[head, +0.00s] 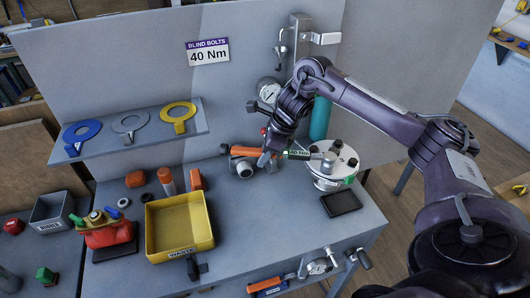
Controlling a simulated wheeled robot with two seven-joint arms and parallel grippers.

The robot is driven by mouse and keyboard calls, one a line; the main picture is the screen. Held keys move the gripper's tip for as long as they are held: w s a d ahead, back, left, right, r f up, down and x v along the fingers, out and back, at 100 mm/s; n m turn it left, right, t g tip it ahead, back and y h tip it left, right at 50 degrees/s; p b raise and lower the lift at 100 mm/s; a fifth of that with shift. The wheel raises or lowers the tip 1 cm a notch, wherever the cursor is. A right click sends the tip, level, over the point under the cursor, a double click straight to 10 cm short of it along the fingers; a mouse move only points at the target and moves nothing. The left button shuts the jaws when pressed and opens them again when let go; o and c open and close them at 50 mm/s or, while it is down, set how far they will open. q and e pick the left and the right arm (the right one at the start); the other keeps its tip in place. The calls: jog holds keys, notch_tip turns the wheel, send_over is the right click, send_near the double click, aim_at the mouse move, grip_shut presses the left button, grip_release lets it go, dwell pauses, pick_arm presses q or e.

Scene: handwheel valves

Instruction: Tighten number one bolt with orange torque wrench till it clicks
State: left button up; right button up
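The orange torque wrench (243,151) lies roughly level above the grey bench. My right gripper (270,157) comes down from above and appears shut around the wrench between the orange handle and the label. The flange has several dark bolts around its top and a raised grey part there. I cannot read the bolt numbers or tell whether the wrench head is seated on a bolt. My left gripper is not in view.
A sign (208,52) on the back panel reads BLIND BOLTS 40 Nm. A dark flat pad (341,203) lies in front of the flange. A gauge (268,90) and a teal cylinder (320,118) stand behind.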

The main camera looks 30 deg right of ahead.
grip_shut()
jog(key=shift+r, duration=0.15)
jog(key=shift+r+p, duration=0.15)
jog(key=shift+p, duration=0.4)
jog(key=shift+b, duration=0.3)
jog(key=shift+r+b, duration=0.1)
jog(key=shift+b, duration=0.25)
jog(key=shift+s+a, duration=0.1)
dwell(0.5)
jog(key=shift+s+a+n, duration=0.35)
jog(key=shift+s+n, duration=0.1)
jog(key=shift+n, duration=0.05)
jog(key=shift+r, duration=0.15)
